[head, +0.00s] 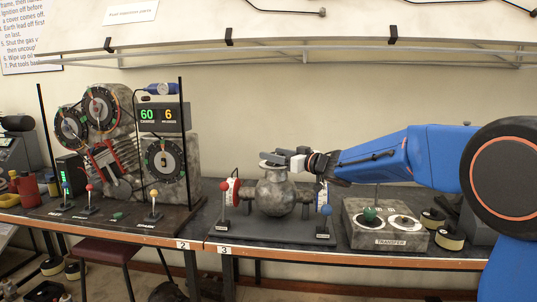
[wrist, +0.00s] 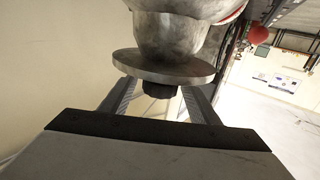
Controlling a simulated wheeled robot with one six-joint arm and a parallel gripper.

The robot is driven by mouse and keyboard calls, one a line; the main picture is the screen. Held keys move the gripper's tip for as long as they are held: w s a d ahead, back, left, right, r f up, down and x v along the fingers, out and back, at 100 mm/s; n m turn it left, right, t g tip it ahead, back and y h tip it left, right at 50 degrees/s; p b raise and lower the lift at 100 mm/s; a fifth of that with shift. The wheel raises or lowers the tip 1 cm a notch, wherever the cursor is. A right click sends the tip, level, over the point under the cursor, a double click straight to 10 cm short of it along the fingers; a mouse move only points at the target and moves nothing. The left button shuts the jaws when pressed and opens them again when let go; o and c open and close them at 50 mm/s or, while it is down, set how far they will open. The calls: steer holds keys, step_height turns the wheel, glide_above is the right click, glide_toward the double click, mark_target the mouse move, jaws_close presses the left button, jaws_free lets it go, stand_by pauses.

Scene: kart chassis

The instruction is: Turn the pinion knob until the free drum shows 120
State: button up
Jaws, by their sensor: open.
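My gripper (head: 284,159) is open at the top of a round grey metal vessel (head: 276,192) on a black board. In the wrist view its fingers (wrist: 158,97) lie either side of a dark stub under a grey disc (wrist: 163,67); I cannot tell if they touch it. A box labelled TRANSFER (head: 390,238) stands to the right, with a green knob (head: 370,214) between two white round dials (head: 403,222). I cannot tell for certain which part is the pinion knob or free drum, and the dial marks are too small to read.
At left a machine carries dark dials (head: 164,161) and a display (head: 158,115) showing 60 and 6. Levers with red (head: 224,187) and blue (head: 326,210) balls flank the vessel. Black rolls (head: 449,239) lie right of the box. A shelf (head: 300,57) runs above.

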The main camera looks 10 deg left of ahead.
steer(key=shift+x, duration=1.7)
steer(key=shift+c, duration=0.7)
steer(key=c, duration=0.9)
